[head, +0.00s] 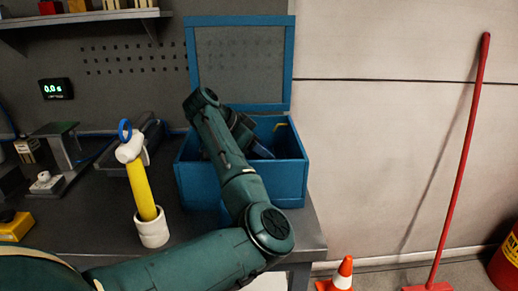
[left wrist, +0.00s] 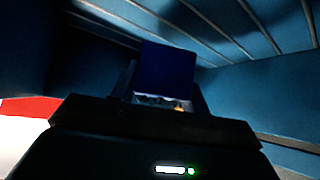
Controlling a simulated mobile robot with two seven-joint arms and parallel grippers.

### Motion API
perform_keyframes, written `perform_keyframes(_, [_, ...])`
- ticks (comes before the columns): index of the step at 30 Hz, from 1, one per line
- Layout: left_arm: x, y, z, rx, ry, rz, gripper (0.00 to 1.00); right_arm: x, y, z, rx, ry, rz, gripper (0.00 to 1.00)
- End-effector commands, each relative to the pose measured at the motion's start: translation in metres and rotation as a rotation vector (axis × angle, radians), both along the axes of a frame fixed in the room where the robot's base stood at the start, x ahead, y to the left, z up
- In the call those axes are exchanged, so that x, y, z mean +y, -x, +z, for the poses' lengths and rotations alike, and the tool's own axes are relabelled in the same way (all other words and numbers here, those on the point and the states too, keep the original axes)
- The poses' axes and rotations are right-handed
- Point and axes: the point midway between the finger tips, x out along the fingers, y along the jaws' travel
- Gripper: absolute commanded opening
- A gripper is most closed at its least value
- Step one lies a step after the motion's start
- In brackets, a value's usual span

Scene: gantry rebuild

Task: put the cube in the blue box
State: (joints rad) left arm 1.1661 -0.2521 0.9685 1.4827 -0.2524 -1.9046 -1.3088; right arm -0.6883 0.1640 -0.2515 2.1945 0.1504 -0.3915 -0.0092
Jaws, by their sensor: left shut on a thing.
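The blue box (head: 283,184) stands on the workbench with its framed lid (head: 291,60) raised upright at the back. My left arm reaches over the front of the box, and my left gripper (head: 258,145) is down inside its opening. In the left wrist view the gripper (left wrist: 165,95) is shut on a dark blue block, which looks like the cube (left wrist: 168,70). Blue ribbed walls surround it. The dim light hides whether the cube touches the box floor. My right gripper is in neither view.
A traffic cone (head: 342,275) and a red broom (head: 462,165) are right of the bench.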

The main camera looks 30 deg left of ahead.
Motion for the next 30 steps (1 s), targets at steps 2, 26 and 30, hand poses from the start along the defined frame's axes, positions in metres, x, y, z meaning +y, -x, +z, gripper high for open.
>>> perform_keyframes(2, [0.000, 0.000, 0.001, -0.002, -0.001, 0.000, 0.16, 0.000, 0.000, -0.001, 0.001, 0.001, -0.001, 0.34])
perform_keyframes(26, [0.000, 0.000, -0.012, 0.000, 0.000, 0.000, 0.67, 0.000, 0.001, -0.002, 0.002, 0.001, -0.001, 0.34])
perform_keyframes(30, [0.000, 0.000, -0.012, 0.000, 0.000, 0.000, 0.67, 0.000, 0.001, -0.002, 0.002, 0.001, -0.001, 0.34])
